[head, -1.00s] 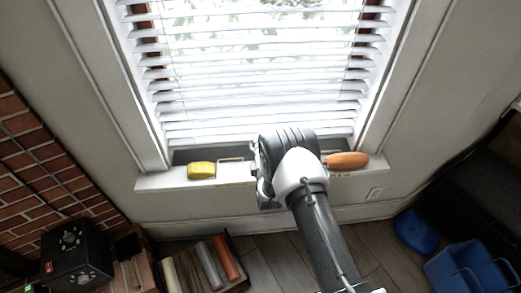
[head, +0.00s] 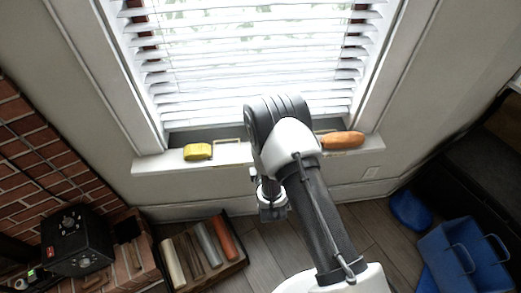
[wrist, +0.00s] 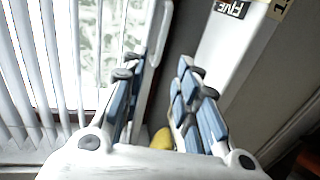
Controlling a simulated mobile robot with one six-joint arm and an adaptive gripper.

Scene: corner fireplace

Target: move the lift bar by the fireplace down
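White slatted blinds (head: 200,75) hang in the window. Their lowest pale bar (head: 205,122) runs just above the sill, and I take it to be the lift bar, though I cannot be sure. In the wrist view the slats (wrist: 30,70) are at the left, and a white bar (wrist: 152,55) runs beside the glass, partly behind my fingers. My gripper (wrist: 156,85) is open, its fingers apart with nothing held between them. In the head view my gripper (head: 271,208) is low, below the sill, partly behind my arm. I see no contact with the blinds.
The white sill (head: 155,166) carries a yellow object (head: 198,151) and an orange object (head: 342,140). A brick wall (head: 30,165) and a black box (head: 75,240) are at the left. A blue bin (head: 465,260) stands at the right. Wood floor lies below the window.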

